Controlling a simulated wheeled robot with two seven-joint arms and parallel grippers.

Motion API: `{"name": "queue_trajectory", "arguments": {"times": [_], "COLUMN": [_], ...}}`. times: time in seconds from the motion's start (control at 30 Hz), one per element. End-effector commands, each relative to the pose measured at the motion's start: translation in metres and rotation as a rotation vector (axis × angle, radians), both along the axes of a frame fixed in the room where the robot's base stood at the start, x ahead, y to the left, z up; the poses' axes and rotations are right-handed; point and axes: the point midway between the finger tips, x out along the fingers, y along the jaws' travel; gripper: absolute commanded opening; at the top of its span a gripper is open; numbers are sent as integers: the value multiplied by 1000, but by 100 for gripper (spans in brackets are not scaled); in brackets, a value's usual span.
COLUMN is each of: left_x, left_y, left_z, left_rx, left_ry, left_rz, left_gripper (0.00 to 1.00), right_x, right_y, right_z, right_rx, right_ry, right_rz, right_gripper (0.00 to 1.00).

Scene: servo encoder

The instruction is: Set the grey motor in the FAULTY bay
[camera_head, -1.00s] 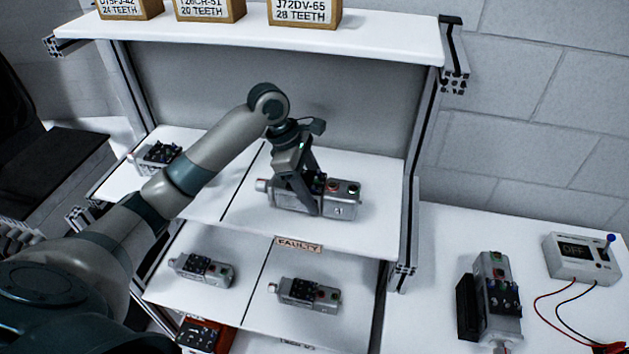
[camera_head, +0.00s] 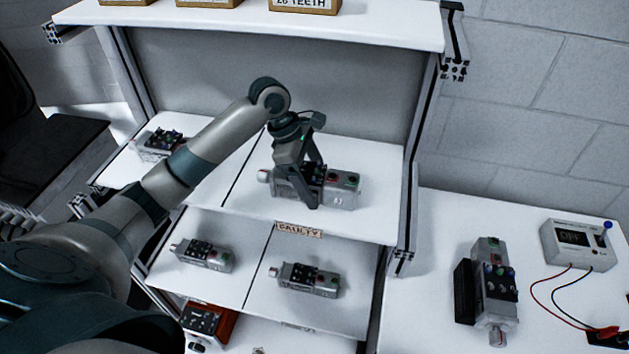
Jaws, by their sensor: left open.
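A grey motor (camera_head: 344,190) with dark blocks and coloured caps on top lies in the right bay of the upper bench shelf, above the FAULTY label (camera_head: 299,230) on the shelf's front edge. My left gripper (camera_head: 312,196) points down over this motor. Its jaws are open, with one finger in front of the motor's near side; the other finger is partly hidden behind. The motor rests on the shelf. Similar grey motors lie in the shelf's left bay (camera_head: 160,145), in the lower bays (camera_head: 203,255) (camera_head: 308,280), and on the right table (camera_head: 494,285). My right gripper is not in view.
A top shelf (camera_head: 250,28) with tagged boxes overhangs the back. A metal upright (camera_head: 408,190) stands right of the bay. A meter reading OFF (camera_head: 578,245) with red and black leads sits on the right table. A red-sided unit (camera_head: 207,322) is below left.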

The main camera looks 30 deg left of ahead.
Motion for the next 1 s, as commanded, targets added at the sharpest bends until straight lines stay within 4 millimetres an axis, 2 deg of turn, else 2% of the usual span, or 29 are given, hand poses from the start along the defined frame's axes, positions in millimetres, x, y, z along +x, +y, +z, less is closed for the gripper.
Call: {"name": "queue_trajectory", "arguments": {"times": [0.27, 0.7, 1.0], "left_x": [-1, -6, -7], "left_y": [5, 26, 28], "left_z": [12, 64, 72], "left_rx": [0, 1, 0], "left_ry": [-1, -3, 0], "left_rz": [-1, 0, -1], "left_gripper": [73, 73, 73], "right_x": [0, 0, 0], "right_y": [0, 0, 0], "right_z": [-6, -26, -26], "right_rx": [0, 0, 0], "right_ry": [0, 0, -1], "right_rz": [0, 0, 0], "right_gripper": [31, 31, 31]}}
